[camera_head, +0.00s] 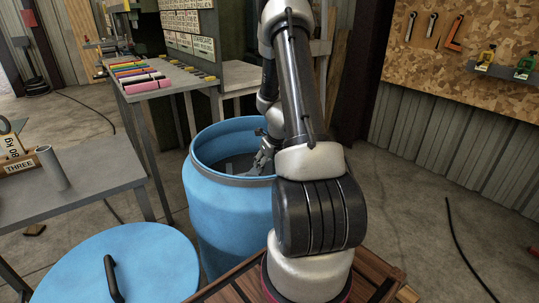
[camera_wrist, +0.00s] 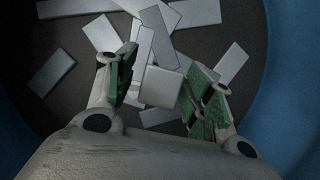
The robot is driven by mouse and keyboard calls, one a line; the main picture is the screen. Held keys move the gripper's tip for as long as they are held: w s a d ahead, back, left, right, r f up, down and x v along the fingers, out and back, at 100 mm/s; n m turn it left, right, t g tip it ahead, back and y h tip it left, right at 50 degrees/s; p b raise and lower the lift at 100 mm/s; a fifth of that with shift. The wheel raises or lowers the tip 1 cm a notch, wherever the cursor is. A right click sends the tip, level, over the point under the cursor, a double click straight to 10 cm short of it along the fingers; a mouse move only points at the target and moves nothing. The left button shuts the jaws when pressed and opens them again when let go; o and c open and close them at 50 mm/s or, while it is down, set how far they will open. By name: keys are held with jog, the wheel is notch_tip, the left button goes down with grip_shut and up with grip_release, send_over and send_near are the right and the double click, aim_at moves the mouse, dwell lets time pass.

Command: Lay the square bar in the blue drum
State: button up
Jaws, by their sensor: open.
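The blue drum (camera_head: 225,215) stands open in the middle of the head view. My gripper (camera_head: 262,160) reaches down inside its mouth, and my arm hides the drum's right side. In the wrist view my gripper (camera_wrist: 165,88) is open, its green-padded fingers apart. Several grey bars lie criss-cross on the drum's dark floor. One grey bar with a squarish end (camera_wrist: 160,87) shows between the fingers, with a visible gap to the right finger. I cannot tell whether it touches the left finger, or which of these is the square bar.
The blue lid (camera_head: 130,265) with a black handle is at the front left. A bench (camera_head: 150,80) with coloured bars stands behind. The drum wall (camera_wrist: 285,110) is close at right.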

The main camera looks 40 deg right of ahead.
jog(key=s+a+r+n, duration=0.3)
jog(key=a+r+n, duration=0.25)
jog(key=r, duration=0.35)
jog(key=s+a+r+n+y, duration=0.1)
jog(key=s+a+r+n, duration=0.35)
jog(key=r+n, duration=0.3)
jog(key=s+a+r+n, duration=0.2)
jog(key=a+r+n, duration=0.4)
jog(key=r, duration=0.4)
jog(key=s+a+r+n, duration=0.2)
jog(key=s+r+n, duration=0.1)
jog(key=s+n, duration=0.5)
jog(key=s+a+r+n, duration=0.2)
jog(key=s+r+n, duration=0.1)
jog(key=s+n, duration=0.5)
jog(key=shift+s+a+n+h, duration=0.25)
jog(key=shift+n+h, duration=0.15)
jog(key=shift+n, duration=0.4)
